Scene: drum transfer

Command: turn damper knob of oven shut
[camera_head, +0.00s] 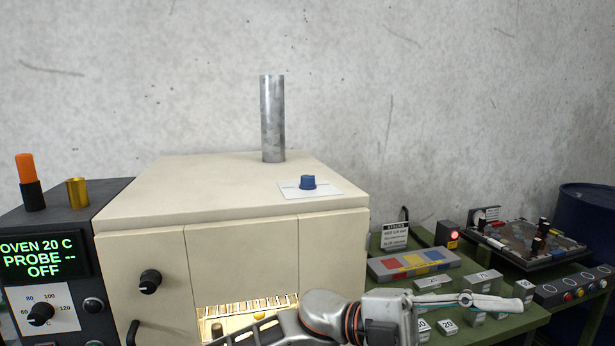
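The beige oven (230,190) stands at the left and middle. A round black knob (150,281) sits on its front panel. A blue knob (308,182) stands on a white plate on the oven's top, near the upright metal pipe (272,118). I cannot tell from a label which knob is the damper's. One arm of mine, apparently the left, crosses the bottom of the view. Its apparent gripper (500,303) points right over the green bench, clear of both knobs. It is seen edge-on, so its opening cannot be made out. My other gripper is not seen.
A dark control box (62,222) with a lit display and dial (40,314) adjoins the oven on the left. The green bench (385,247) carries labelled blocks, a coloured tray (414,264) and a circuit-like board (525,243). A blue drum (587,205) stands far right. Space above the oven top is mostly clear.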

